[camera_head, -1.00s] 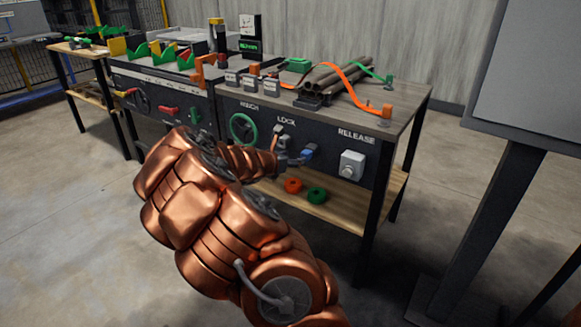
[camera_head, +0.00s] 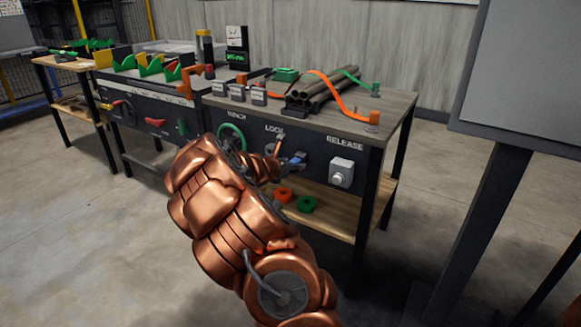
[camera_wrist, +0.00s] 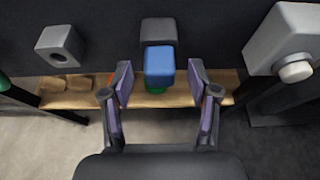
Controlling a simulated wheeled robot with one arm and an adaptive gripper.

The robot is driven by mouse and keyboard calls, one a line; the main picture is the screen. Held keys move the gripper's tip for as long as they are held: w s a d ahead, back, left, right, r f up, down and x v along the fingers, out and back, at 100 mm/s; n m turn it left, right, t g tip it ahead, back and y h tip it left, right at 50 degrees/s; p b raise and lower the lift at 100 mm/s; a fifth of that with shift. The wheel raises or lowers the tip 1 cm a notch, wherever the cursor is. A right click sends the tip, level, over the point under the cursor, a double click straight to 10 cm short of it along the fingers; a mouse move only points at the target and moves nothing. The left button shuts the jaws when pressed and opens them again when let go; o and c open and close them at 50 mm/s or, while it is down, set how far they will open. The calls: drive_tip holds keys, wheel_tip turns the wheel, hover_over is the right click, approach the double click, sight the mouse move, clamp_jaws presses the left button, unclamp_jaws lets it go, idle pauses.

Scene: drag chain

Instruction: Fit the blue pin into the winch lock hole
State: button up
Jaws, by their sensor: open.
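The blue pin (camera_wrist: 159,65) stands out from a dark grey block (camera_wrist: 158,30) on the panel in the wrist view. It also shows partly in the head view (camera_head: 298,157), beside my gripper. My gripper (camera_wrist: 159,78) is open and empty, its purple-padded fingers to the left and right of the pin's end. No finger visibly touches the pin. A grey block with a dark round hole (camera_wrist: 62,45) is on the panel to the left of the pin. In the head view, my arm and gripper hide part of the area under the LOCK label.
The RELEASE box (camera_head: 341,172) with its round button is right of the pin. A green handwheel (camera_head: 231,137) is to the left. Orange and green rings (camera_head: 306,204) lie on the wooden lower shelf (camera_head: 335,217). The floor in front of the bench is clear.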

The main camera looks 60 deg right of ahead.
clamp_jaws()
idle(0.7)
